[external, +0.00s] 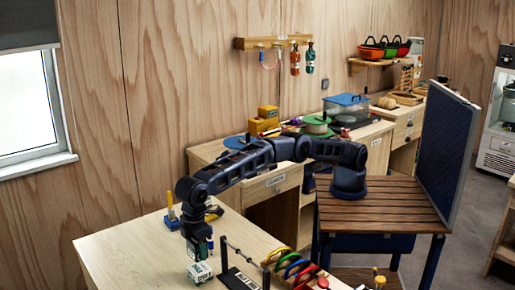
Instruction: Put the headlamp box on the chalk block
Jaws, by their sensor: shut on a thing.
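My gripper (199,240) points down over the near wooden table, at the end of my dark blue arm. It is shut on a small dark green thing (193,250), which I take to be the headlamp box; the fingers hide much of it. Right below is a white block with dark green lettering (201,272), which I take to be the chalk block, on the tabletop. The held thing is just above the white block or touching it; I cannot tell which.
On the near table (135,255), a dark rack with upright posts (238,278) and several coloured rings (292,267) stand to the right of the gripper. A yellow-handled tool (171,208) stands behind the arm. The tabletop to the left is clear.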

